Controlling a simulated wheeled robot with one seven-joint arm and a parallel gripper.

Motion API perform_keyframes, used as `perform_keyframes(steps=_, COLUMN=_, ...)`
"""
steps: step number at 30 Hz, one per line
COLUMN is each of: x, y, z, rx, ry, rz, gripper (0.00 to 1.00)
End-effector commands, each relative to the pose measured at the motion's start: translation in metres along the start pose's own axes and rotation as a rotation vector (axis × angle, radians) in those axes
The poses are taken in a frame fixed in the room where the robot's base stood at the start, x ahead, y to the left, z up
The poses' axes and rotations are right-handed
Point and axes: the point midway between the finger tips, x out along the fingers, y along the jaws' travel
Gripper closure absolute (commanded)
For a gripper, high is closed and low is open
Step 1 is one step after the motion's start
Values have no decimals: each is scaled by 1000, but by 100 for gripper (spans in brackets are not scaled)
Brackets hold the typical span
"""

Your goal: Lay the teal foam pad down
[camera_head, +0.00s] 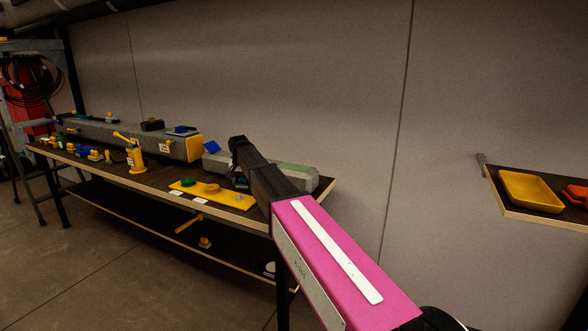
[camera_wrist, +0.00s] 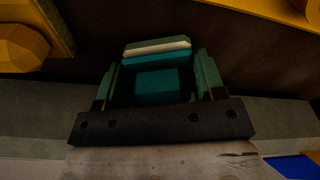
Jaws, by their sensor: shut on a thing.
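In the wrist view, the teal foam pad (camera_wrist: 158,84) sits between the two green fingers of my gripper (camera_wrist: 157,62). The gripper is shut on it. A teal edge with a pale cream strip shows at the fingertip end; I cannot tell whether it is part of the same pad. In the head view, my arm reaches over the right part of the long workbench (camera_head: 150,180).
On the bench, a yellow plate (camera_head: 225,197) with round pieces lies near my gripper. A yellow hand-pump-like tool (camera_head: 136,158) and a long grey spar (camera_head: 110,134) with a yellow end stand left. A shelf at right holds a yellow tray (camera_head: 530,190) and red parts.

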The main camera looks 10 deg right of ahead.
Motion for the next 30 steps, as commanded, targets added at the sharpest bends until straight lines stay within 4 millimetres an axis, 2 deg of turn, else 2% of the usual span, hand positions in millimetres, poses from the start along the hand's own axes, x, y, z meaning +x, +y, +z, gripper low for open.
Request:
perform_keyframes(steps=4, x=4, y=0, z=1, rx=0, ry=0, rz=0, gripper=63)
perform_keyframes(steps=5, x=4, y=0, z=1, rx=0, ry=0, rz=0, gripper=34)
perform_keyframes(steps=7, x=4, y=0, z=0, rx=0, ry=0, rz=0, gripper=11)
perform_keyframes(steps=8, x=4, y=0, z=0, rx=0, ry=0, rz=0, gripper=7)
perform_keyframes(steps=16, x=3, y=0, z=0, rx=0, ry=0, rz=0, gripper=7)
perform_keyframes(steps=20, x=-6, y=0, z=0, rx=0, ry=2, rz=-1, gripper=7)
perform_keyframes(steps=30, x=-65, y=0, z=0, rx=0, ry=2, rz=-1, gripper=7)
